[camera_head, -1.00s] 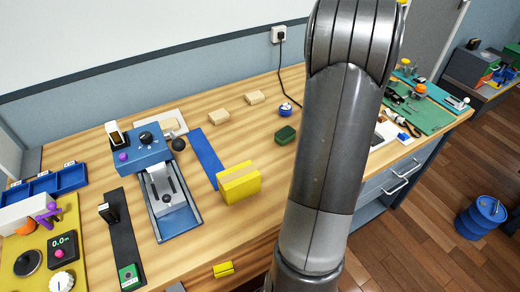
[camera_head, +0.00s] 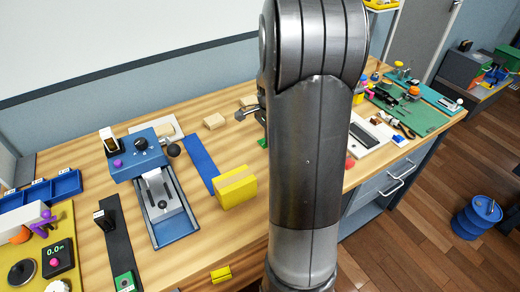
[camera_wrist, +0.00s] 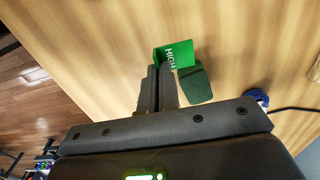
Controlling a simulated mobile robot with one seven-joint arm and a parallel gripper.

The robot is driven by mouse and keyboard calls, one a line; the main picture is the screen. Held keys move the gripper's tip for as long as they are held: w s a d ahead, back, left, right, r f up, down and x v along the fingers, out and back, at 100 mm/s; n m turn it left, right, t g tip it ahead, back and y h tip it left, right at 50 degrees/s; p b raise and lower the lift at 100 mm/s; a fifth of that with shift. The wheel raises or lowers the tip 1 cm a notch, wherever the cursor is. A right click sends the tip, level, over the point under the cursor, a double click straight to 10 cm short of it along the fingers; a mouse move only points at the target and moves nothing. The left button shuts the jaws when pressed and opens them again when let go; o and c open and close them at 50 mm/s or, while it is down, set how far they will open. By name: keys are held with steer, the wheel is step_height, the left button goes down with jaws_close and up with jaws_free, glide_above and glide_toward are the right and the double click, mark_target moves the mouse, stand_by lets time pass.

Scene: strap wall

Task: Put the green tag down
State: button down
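The green tag (camera_wrist: 175,56), a folded piece marked HIGH in white, is at my fingertips in the wrist view. My gripper (camera_wrist: 158,72) has its fingers close together with the tag's edge between them. A dark green block (camera_wrist: 195,84) lies on the wooden bench right beside the tag. I cannot tell whether the tag touches the bench. In the head view my arm hides most of this area; a small green patch (camera_head: 262,142) shows at its left edge, below part of my gripper (camera_head: 258,116).
A yellow block (camera_head: 236,190), a blue strip (camera_head: 201,161) and a blue device (camera_head: 142,157) stand left of my arm on the bench (camera_head: 185,265). Wooden blocks (camera_head: 214,121) lie behind. In the wrist view, a blue round object with a cable (camera_wrist: 257,97) is right of the gripper.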

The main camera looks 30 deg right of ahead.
mark_target(261, 143)
steer(key=shift+w+a+f, duration=0.5)
steer(key=shift+w, duration=0.15)
steer(key=shift+w+a+f, duration=0.45)
steer(key=shift+w+a, duration=0.05)
steer(key=shift+w, duration=0.1)
steer(key=shift+f, duration=2)
steer(key=shift+f, duration=0.1)
steer(key=c, duration=1.7)
jaws_free()
